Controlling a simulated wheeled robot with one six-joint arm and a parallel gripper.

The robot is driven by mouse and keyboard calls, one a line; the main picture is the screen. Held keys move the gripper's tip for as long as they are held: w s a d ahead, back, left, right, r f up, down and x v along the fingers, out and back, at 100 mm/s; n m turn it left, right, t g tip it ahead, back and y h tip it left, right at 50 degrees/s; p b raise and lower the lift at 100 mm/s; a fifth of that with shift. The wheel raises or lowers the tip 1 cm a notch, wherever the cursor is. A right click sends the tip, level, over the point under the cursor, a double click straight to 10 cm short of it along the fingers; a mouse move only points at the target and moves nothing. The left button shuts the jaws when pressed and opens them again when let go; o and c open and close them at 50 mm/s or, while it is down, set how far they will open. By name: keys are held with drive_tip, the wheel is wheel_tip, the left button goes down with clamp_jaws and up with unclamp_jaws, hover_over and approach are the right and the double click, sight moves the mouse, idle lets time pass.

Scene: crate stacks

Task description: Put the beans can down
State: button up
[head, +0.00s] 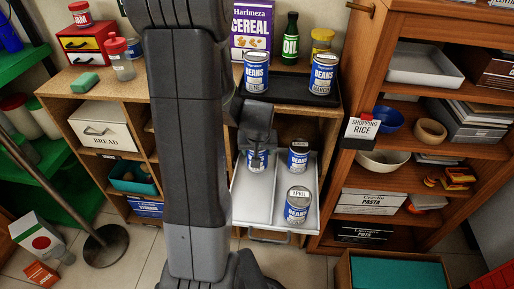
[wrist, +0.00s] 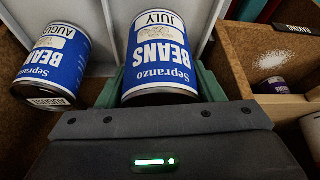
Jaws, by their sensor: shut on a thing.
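My gripper (head: 258,150) is shut on a blue and white beans can (head: 255,163). In the wrist view the held can (wrist: 158,58) reads JULY and sits between the green fingertips (wrist: 160,84). It is at the back of the left lane of the pulled-out white drawer (head: 251,204); I cannot tell whether it touches the floor. Across the divider, the right lane holds a can (head: 298,158) at the back, marked AUGUST in the wrist view (wrist: 54,62), and an APRIL can (head: 298,207) in front. The left lane's front is bare.
Two more beans cans (head: 256,76) (head: 323,78) stand on the dark tray above, with a cereal box (head: 251,25), an oil bottle (head: 290,40) and a yellow-lidded jar (head: 321,40) behind. A wooden shelf unit (head: 345,110) stands close on the right. Compartments flank the drawer on the left.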

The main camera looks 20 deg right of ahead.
drive_tip(key=shift+w+d+f, duration=0.15)
drive_tip(key=shift+w+f, duration=0.05)
drive_tip(key=shift+w, duration=0.2)
drive_tip(key=shift+w+d+f, duration=0.15)
drive_tip(key=shift+w, duration=0.2)
drive_tip(key=shift+w+d+f, duration=0.25)
drive_tip(key=shift+w+f, duration=0.25)
drive_tip(key=shift+w+d+f, duration=0.2)
drive_tip(key=shift+w+f, duration=0.25)
drive_tip(key=shift+w, duration=0.05)
drive_tip(key=shift+f+b, duration=0.15)
drive_tip(key=shift+b, duration=0.15)
drive_tip(key=o, duration=1.3)
drive_tip(key=shift+c, duration=0.2)
